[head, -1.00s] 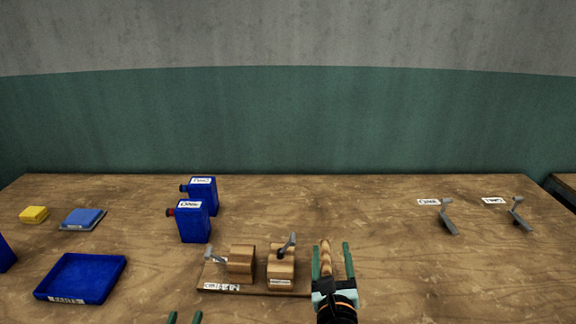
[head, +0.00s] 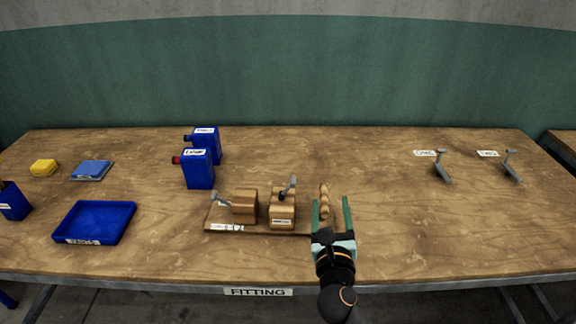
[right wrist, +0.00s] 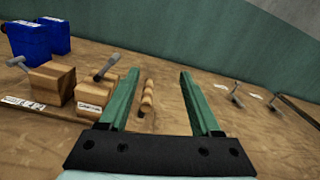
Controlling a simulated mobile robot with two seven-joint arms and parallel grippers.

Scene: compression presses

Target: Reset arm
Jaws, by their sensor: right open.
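My right gripper (head: 332,202) is open and empty at the right end of the wooden board, its fingers pointing away from me. A ridged wooden piece (head: 324,203) stands just beyond and partly between the fingertips, nearer the left finger. The right wrist view shows this piece (right wrist: 147,98) apart from both fingers. On the board (head: 222,227) stand two wooden blocks: the left block (head: 245,206) and the right block (head: 282,213), each with a grey lever. The right lever (head: 289,185) tilts up. The left lever (head: 221,199) tilts left. My left gripper is out of view.
Two blue canisters (head: 199,172) stand behind the board. A blue tray (head: 93,219), a blue pad (head: 92,170) and a yellow block (head: 43,167) lie left. Two grey levers (head: 442,168) (head: 512,166) with labels sit right. The table's right front is clear.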

